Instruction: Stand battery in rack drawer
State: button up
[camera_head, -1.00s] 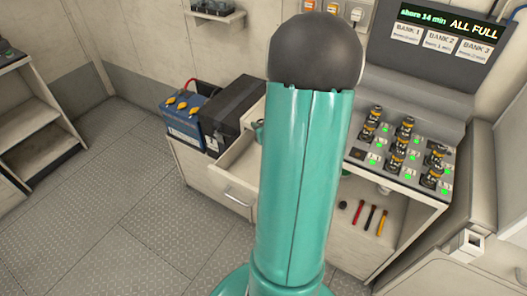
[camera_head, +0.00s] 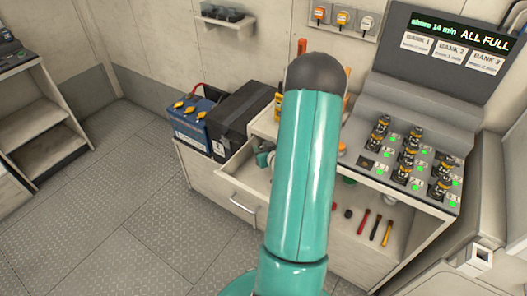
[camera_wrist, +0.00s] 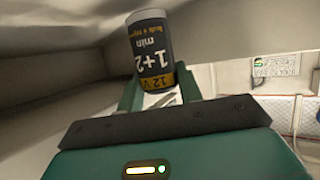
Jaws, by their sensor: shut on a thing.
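My gripper (camera_wrist: 160,90) is shut on a battery (camera_wrist: 150,50), a dark cylinder with a yellow band marked "12 V" and "1+2 min". Its lettering reads upside down in the wrist view. In the head view my teal arm hides most of the gripper and the held battery; a small teal part shows at the drawer's right. The drawer (camera_head: 232,176) stands pulled out of the pale cabinet, with a handle on its front. The inside that shows is pale and bare; the rest is hidden by my arm. I cannot tell whether the battery touches the drawer.
A charger (camera_head: 395,175) with several upright batteries and green lights stands right of my arm; one front-left slot looks empty. A blue battery box (camera_head: 192,125) and a black case (camera_head: 240,115) stand behind the drawer. Tools (camera_head: 376,226) lie on the shelf below. The left floor is clear.

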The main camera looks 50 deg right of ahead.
jog(key=shift+s+f, duration=0.15)
jog(key=shift+f, duration=0.4)
jog(key=shift+f, duration=0.1)
jog(key=o, duration=1.1)
jog(key=shift+f, duration=0.1)
